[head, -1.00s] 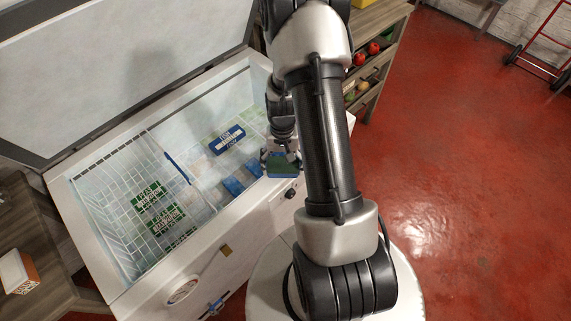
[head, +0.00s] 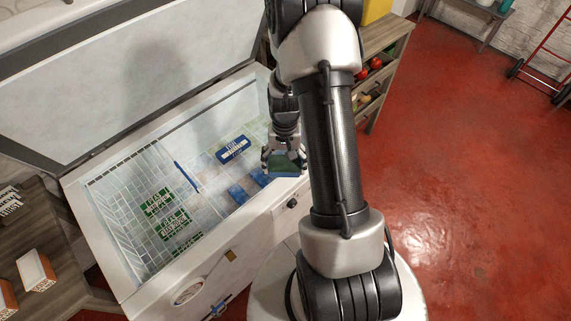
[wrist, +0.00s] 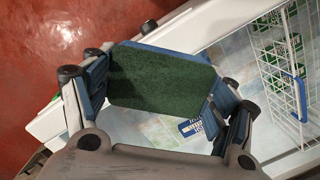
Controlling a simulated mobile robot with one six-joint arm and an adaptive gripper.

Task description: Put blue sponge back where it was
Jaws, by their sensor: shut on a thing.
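A blue sponge with a dark green scouring face (wrist: 160,80) is held in my gripper (wrist: 160,95). The green face fills the middle of the wrist view, with a blue edge along its top. In the head view the sponge (head: 287,166) shows below my gripper (head: 285,158), over the right edge of the open chest freezer (head: 125,283). The fingers are shut on its two sides. My arm hides part of the area to the right of it.
The freezer holds wire baskets with several green boxes (head: 165,215), a blue box (head: 232,149) and blue packs (head: 238,194). A wooden shelf with red produce (head: 375,63) stands behind. A wooden table with cartons (head: 36,270) is at left.

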